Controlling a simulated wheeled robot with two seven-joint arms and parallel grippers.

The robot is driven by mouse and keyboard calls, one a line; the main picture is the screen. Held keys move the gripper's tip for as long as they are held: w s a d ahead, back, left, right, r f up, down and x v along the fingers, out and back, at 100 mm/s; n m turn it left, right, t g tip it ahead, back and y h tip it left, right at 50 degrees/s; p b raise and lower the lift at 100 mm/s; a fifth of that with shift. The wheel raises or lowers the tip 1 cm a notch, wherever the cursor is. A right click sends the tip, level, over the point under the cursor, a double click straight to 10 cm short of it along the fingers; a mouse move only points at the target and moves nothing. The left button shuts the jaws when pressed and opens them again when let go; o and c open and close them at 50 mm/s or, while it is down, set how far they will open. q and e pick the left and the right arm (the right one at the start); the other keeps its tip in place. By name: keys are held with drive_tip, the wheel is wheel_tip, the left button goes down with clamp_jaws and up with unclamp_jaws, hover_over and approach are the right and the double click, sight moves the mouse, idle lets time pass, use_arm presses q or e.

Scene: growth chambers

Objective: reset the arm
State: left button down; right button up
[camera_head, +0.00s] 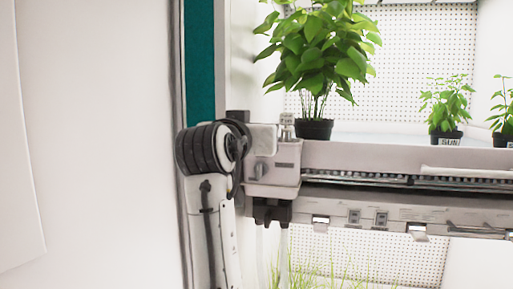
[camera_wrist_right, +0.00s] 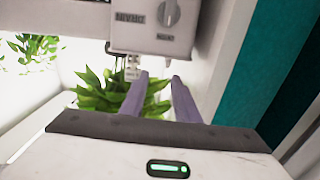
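Green leaves show beyond the fingers there; I see no contact. My left gripper is in neither view.
A large leafy plant in a black pot (camera_head: 314,129) stands on the upper shelf (camera_head: 400,156), with smaller potted plants (camera_head: 446,134) to the right. Grass (camera_head: 340,277) grows below. A control box (camera_wrist_right: 155,25) with a knob is close in the wrist view. White wall (camera_head: 90,140) fills the left.

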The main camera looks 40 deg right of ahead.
drive_tip(key=shift+r, duration=0.3)
